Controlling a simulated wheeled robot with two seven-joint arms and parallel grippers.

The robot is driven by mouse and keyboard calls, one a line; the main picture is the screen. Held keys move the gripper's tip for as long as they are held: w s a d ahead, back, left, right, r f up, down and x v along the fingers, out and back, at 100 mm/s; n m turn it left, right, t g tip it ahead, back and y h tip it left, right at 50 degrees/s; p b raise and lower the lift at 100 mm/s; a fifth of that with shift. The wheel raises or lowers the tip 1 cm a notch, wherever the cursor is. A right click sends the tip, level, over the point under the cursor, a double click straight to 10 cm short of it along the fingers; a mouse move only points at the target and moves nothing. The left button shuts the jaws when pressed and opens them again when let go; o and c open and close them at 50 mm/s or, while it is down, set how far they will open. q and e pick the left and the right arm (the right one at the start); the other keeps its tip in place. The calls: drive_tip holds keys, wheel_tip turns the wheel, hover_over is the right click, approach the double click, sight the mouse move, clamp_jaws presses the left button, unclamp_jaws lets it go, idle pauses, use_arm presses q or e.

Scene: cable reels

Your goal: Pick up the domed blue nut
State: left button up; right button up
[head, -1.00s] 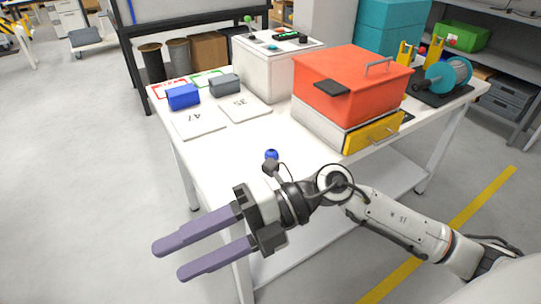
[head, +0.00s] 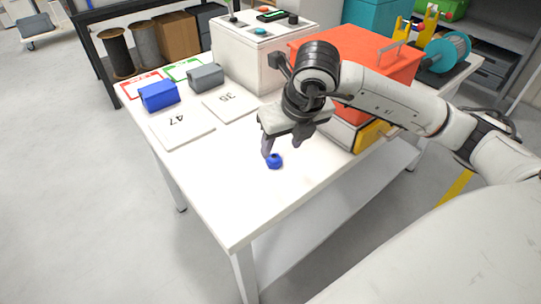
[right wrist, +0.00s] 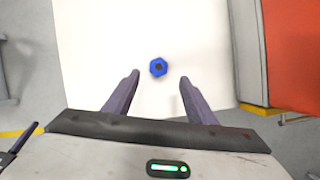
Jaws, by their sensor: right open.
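The domed blue nut (head: 274,161) lies on the white table top (head: 232,205), near the middle of its front part. It also shows in the right wrist view (right wrist: 158,67), a little beyond and between the two fingertips, with a dark hole in its centre. My right gripper (head: 270,146) points down just above and behind the nut in the head view. In the right wrist view its purple fingers (right wrist: 158,77) are spread apart with nothing between them.
The red box (head: 345,62) on a white and yellow drawer unit stands close right of the gripper. Flat plates marked 47 (head: 182,128) and 35 (head: 231,103), a blue bin (head: 158,95) and a grey bin (head: 206,77) lie left. The table's front is clear.

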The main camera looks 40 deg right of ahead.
sight(275, 159)
drive_tip(key=x, duration=0.6)
drive_tip(key=shift+a+f+p, duration=0.15)
drive_tip(key=shift+f+p, duration=0.15)
drive_tip(key=shift+f, duration=0.05)
drive_tip(key=shift+c, duration=0.4)
drive_tip(key=c, duration=1)
